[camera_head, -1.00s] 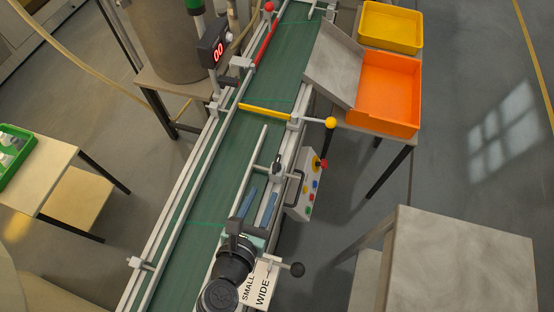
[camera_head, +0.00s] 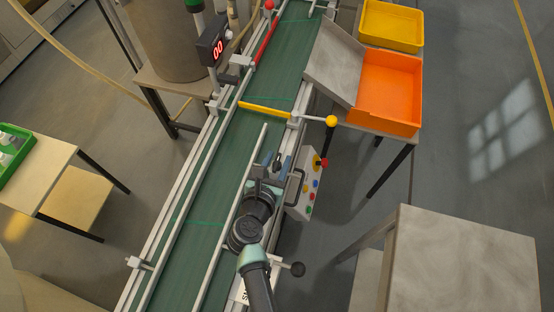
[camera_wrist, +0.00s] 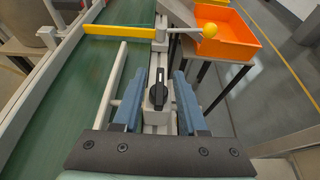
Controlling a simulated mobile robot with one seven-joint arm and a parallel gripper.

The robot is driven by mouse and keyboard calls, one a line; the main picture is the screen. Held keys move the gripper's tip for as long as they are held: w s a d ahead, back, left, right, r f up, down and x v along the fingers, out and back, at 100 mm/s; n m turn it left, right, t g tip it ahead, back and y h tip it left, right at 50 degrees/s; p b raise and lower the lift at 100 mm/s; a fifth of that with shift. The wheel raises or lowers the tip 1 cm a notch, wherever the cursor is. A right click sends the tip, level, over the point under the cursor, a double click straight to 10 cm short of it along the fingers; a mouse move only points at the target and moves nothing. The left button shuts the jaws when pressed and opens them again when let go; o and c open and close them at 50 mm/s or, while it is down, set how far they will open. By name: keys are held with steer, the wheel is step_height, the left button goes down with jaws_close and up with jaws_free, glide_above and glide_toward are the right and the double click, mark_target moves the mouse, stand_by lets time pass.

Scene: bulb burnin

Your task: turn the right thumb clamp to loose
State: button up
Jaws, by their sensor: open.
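The right thumb clamp is a small black knob (camera_wrist: 158,96) on the rail along the right side of the green conveyor. In the wrist view it stands between the blue fingers of my gripper (camera_wrist: 156,98), which are open and apart from it on both sides. In the head view my gripper (camera_head: 266,166) is over the right rail, and the black clamp (camera_head: 278,160) shows at its tips. The scale behind the knob is too small to read.
A yellow bar (camera_head: 265,111) crosses the green belt (camera_head: 205,190) beyond my gripper. A yellow-knobbed lever (camera_head: 331,122) and a button box (camera_head: 306,188) stand at the right. An orange bin (camera_head: 388,92) is farther off. A black-knobbed handle (camera_head: 297,269) is near my arm.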

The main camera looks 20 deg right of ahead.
jaws_close()
